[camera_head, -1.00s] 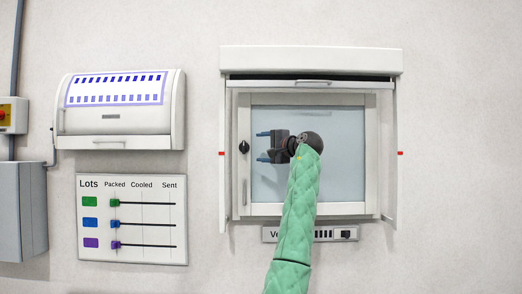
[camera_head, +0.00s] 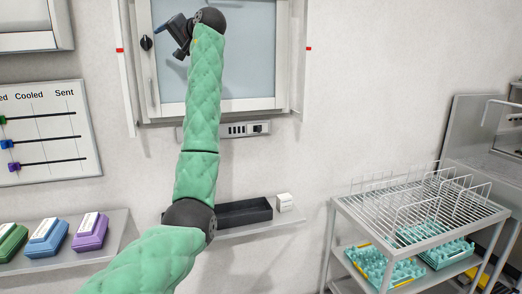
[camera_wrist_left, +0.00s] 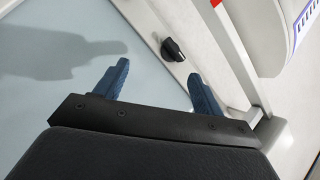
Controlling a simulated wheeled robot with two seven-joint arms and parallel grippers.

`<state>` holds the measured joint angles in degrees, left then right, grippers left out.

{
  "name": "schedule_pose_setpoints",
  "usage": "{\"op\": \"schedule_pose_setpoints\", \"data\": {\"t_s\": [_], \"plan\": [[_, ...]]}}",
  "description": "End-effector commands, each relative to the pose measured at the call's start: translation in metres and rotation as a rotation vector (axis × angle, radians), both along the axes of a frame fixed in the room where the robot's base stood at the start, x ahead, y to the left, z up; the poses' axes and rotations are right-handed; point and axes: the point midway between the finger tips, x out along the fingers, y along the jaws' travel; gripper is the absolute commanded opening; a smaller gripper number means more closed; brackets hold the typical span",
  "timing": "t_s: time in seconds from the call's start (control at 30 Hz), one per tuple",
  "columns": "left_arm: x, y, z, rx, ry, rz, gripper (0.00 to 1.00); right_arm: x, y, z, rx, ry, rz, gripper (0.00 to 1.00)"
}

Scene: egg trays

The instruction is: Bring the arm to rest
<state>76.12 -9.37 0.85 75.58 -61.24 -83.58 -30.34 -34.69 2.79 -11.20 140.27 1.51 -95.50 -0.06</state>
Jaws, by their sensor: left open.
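My left arm in its green padded sleeve rises through the middle of the head view. My left gripper (camera_head: 170,38) is at its top, in front of the pale glass door (camera_head: 240,60) of the wall cabinet. In the left wrist view the two blue fingers (camera_wrist_left: 155,90) stand well apart with nothing between them. The black door knob (camera_wrist_left: 174,48) is just beyond the fingers, apart from them; it also shows in the head view (camera_head: 146,43). The glass behind carries the gripper's shadow. My right gripper is not in view.
A wire rack cart (camera_head: 420,205) with turquoise egg trays (camera_head: 390,272) stands at the right. A shelf with a black bin (camera_head: 243,213) and a small white box (camera_head: 284,202) is below the cabinet. Green, blue and purple cartons (camera_head: 90,232) sit at lower left, under the lots board (camera_head: 45,130).

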Motion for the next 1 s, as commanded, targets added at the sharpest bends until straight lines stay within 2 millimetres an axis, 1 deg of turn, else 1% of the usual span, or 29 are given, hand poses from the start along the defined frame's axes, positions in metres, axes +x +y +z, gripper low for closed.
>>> {"op": "schedule_pose_setpoints", "data": {"t_s": [0.03,0.17,0.3,0.37,0.47,0.57,0.67,0.77,0.87,0.9,0.97,1.0], "plan": [[-0.007,-0.003,0.007,-0.043,-0.045,-0.022,0.69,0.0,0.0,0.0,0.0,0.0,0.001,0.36],[-0.027,-0.012,0.023,-0.16,-0.16,-0.085,0.69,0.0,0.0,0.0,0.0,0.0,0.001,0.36],[-0.052,-0.022,0.041,-0.277,-0.277,-0.161,0.69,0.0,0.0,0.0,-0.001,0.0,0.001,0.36],[-0.062,-0.026,0.044,-0.323,-0.319,-0.195,0.69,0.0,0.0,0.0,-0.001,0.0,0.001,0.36],[-0.075,-0.034,0.037,-0.398,-0.369,-0.251,0.69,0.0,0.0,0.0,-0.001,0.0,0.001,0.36],[-0.087,-0.043,0.021,-0.469,-0.403,-0.305,0.69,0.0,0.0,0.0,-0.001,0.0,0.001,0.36],[-0.095,-0.05,-0.001,-0.526,-0.417,-0.351,0.69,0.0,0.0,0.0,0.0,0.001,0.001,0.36],[-0.103,-0.058,-0.029,-0.58,-0.421,-0.395,0.69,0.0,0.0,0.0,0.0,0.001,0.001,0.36],[-0.113,-0.067,-0.065,-0.636,-0.411,-0.439,0.69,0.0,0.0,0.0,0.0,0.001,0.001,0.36],[-0.116,-0.07,-0.081,-0.656,-0.404,-0.455,0.69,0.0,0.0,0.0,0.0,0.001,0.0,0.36],[-0.123,-0.076,-0.105,-0.684,-0.391,-0.479,0.69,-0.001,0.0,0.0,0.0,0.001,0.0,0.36],[-0.127,-0.079,-0.12,-0.702,-0.381,-0.492,0.69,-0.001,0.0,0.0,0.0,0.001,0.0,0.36]]}}
